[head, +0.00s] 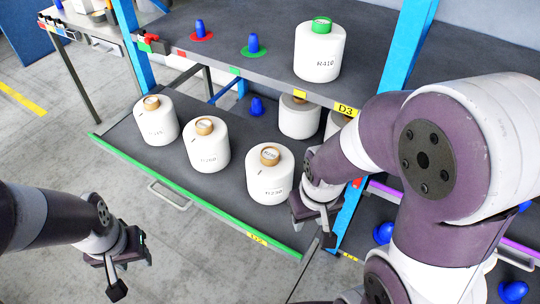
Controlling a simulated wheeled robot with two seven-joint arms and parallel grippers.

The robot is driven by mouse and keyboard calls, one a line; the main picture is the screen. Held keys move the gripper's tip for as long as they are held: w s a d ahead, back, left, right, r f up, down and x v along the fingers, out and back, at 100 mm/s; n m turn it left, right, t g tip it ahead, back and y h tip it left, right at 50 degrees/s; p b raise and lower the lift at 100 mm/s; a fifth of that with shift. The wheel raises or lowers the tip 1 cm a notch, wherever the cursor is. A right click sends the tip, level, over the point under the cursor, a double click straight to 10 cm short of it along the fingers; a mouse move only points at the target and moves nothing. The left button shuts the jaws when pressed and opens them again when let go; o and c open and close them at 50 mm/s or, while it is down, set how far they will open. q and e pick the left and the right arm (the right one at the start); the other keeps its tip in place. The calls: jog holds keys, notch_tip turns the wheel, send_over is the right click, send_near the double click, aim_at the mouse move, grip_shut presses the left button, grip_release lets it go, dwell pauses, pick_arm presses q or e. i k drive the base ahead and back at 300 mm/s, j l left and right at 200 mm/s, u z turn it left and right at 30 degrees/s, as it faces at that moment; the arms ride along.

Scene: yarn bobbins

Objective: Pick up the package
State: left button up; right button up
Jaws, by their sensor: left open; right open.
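Several white yarn bobbins with tan core ends stand upright on the lower grey shelf. One (156,122) is at the left, one (207,148) in the middle and one (270,178) at the right front. Another white bobbin (300,118) stands behind, partly under the upper shelf. A bobbin with a green core (318,52) stands on the upper shelf. My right gripper (322,222) is open and empty, just right of the right front bobbin. My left gripper (128,272) is open and empty over the floor, left of the shelf. I cannot tell which one is the package.
The lower shelf (235,210) has a green front edge and a handle. Blue cones (256,106) stand on both shelves. A blue post (408,45) rises at the right, near my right arm. The floor (60,150) at the left is clear.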

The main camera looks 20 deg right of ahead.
aim_at(269, 166)
jog(key=i+j, duration=0.3)
jog(key=j, duration=0.2)
jog(key=i+j, duration=0.3)
jog(key=j, duration=0.15)
jog(key=i+j, duration=0.3)
jog(key=j, duration=0.2)
jog(key=i+j, duration=0.3)
jog(key=j, duration=0.2)
jog(key=i+j, duration=0.3)
jog(key=j, duration=0.2)
jog(key=i+j, duration=0.35)
jog(key=j, duration=0.15)
jog(key=i+j, duration=0.3)
jog(key=j, duration=0.15)
jog(key=i+j, duration=0.3)
jog(key=j, duration=0.2)
jog(key=z, duration=3.25)
jog(key=i+l+u, duration=0.45)
jog(key=i+l, duration=1)
